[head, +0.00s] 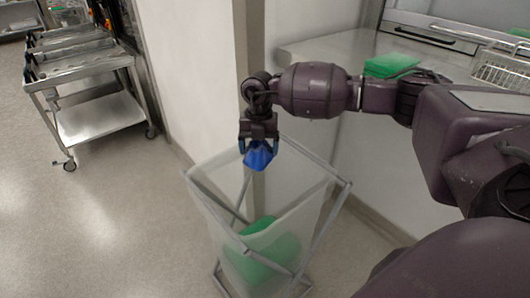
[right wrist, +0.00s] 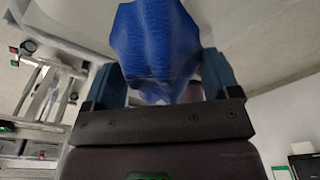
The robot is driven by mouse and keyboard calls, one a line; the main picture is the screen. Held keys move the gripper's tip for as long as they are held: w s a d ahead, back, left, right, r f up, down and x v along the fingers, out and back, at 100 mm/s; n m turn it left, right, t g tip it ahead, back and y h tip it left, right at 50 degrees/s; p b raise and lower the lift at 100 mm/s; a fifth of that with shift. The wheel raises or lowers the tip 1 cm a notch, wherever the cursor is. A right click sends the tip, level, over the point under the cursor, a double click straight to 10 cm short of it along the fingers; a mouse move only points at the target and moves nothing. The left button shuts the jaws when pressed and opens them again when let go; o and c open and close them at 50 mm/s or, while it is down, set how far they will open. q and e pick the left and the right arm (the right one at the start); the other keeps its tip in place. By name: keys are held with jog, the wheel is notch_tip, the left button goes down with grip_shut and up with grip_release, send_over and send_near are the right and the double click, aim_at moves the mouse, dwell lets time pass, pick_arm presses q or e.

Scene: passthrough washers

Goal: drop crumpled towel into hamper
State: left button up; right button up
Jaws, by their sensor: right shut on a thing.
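A blue crumpled towel (head: 258,156) hangs from my right gripper (head: 259,146), which is shut on it. In the right wrist view the towel (right wrist: 152,45) sits between the two fingers of the gripper (right wrist: 160,85). The hamper (head: 205,199) has a grey metal frame and a translucent whitish bag. In the head view the towel shows over the back part of the hamper's opening; its exact height above the rim is hard to tell. Something green (head: 265,245) shows inside the hamper, through the bag. My left gripper is not in view.
A metal counter (head: 330,47) with a folded green cloth stack (head: 390,65) and a wire basket (head: 502,68) stands at the right. A white wall (head: 195,80) is behind the hamper. A steel cart (head: 100,118) stands far left, with open floor in front.

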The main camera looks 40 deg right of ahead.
aim_at(266, 150)
jog(key=f+m, duration=0.1)
jog(key=m, duration=0.1)
jog(key=d+f+m, duration=0.1)
jog(key=m, duration=0.1)
jog(key=w+d+f+m+b, duration=0.1)
jog(key=shift+w+d+m, duration=0.1)
jog(key=shift+d+m, duration=0.15)
jog(key=shift+m, duration=0.15)
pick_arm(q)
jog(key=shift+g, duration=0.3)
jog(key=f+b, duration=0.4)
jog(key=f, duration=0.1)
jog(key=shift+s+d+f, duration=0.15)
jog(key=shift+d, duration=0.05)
pick_arm(e)
notch_tip(266, 150, down, 7)
jog(key=d+m+t, duration=0.1)
jog(key=m, duration=0.2)
jog(key=shift+w+d+m+y, duration=0.2)
jog(key=shift+w+m+y, duration=0.1)
jog(key=shift+w+m, duration=0.1)
jog(key=o, duration=0.8)
jog(key=shift+s, duration=0.1)
